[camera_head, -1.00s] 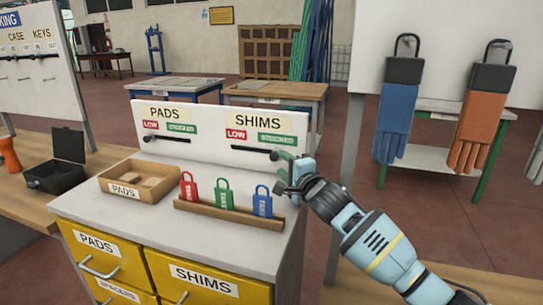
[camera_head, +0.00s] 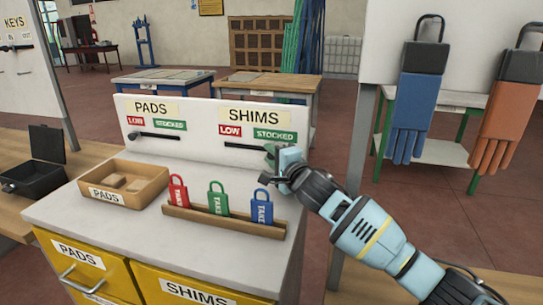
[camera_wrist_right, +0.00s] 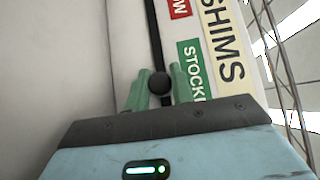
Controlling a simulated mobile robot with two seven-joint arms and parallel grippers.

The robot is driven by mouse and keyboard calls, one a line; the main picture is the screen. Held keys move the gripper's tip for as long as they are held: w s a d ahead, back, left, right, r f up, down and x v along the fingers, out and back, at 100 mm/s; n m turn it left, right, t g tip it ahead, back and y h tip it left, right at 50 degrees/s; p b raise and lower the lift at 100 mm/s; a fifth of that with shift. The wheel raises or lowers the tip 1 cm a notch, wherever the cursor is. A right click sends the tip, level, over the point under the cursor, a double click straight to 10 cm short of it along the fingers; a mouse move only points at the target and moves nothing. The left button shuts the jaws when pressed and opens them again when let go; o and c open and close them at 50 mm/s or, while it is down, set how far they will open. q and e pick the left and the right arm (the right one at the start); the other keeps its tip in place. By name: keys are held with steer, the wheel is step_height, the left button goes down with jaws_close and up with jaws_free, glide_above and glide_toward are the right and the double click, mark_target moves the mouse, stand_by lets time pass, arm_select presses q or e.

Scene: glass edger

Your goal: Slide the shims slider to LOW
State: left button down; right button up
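The white label board (camera_head: 180,144) carries a SHIMS sign (camera_head: 254,116) with a red LOW label (camera_head: 230,131) at left and a green STOCKED label (camera_head: 274,135) at right. A dark slot (camera_head: 238,146) runs below them. My right gripper (camera_head: 270,153) is at the slot's right end, under STOCKED, and hides the knob in the head view. In the right wrist view, the round black shims slider knob (camera_wrist_right: 160,83) sits between my green fingertips (camera_wrist_right: 161,88), which appear closed against it, beside the STOCKED label. My left gripper is not in view.
The PADS slider (camera_head: 134,136) is at the left, under its LOW label. A padlock rack (camera_head: 220,222) and a PADS tray (camera_head: 150,175) stand on the cabinet top in front of the board. Gloves (camera_head: 408,115) hang at the right. The space along the shims slot looks clear.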

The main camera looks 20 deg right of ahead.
jaws_close()
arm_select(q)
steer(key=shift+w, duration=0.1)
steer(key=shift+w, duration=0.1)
arm_select(e)
steer(key=shift+w+a+r, duration=0.1)
steer(key=shift+w+a, duration=0.05)
steer(key=shift+w+a+r, duration=0.15)
steer(key=shift+w+a, duration=0.6)
steer(key=shift+a, duration=0.25)
steer(key=shift+w+a, duration=0.4)
steer(key=shift+a, duration=0.15)
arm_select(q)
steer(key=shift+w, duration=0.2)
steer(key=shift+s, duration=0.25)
